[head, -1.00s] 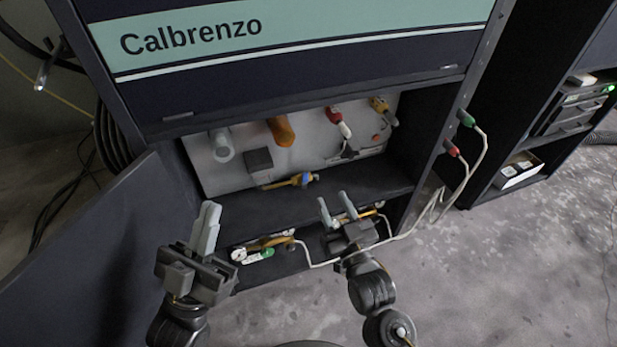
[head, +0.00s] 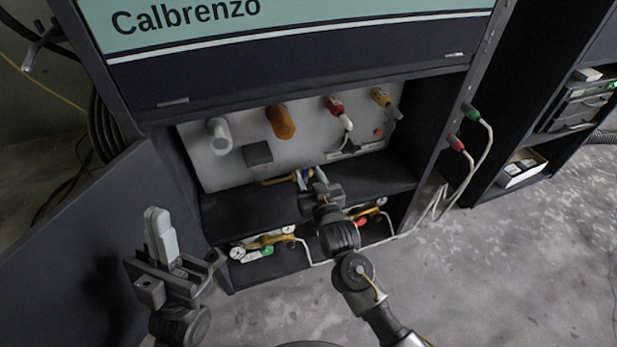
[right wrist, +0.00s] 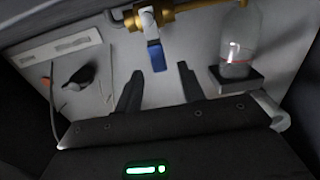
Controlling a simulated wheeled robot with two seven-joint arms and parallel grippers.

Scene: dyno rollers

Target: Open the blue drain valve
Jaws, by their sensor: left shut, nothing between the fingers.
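The blue drain valve handle (head: 304,174) sits on a brass pipe at the foot of the grey back panel, partly hidden by my right gripper (head: 313,177). In the right wrist view the blue handle (right wrist: 157,56) hangs from the brass fitting (right wrist: 180,16). My right gripper (right wrist: 156,82) is open there. Its two dark fingers stand apart, with the handle just ahead of the gap between them; I cannot tell whether they touch it. My left gripper (head: 158,218) is shut and empty, in front of the cabinet at the left.
An open cabinet door (head: 100,235) stands at the left, close to my left gripper. A shelf (head: 245,210) lies below the valve, with gauges and brass fittings (head: 265,240) beneath it. A clear bottle (right wrist: 240,40) stands beside the valve in the right wrist view.

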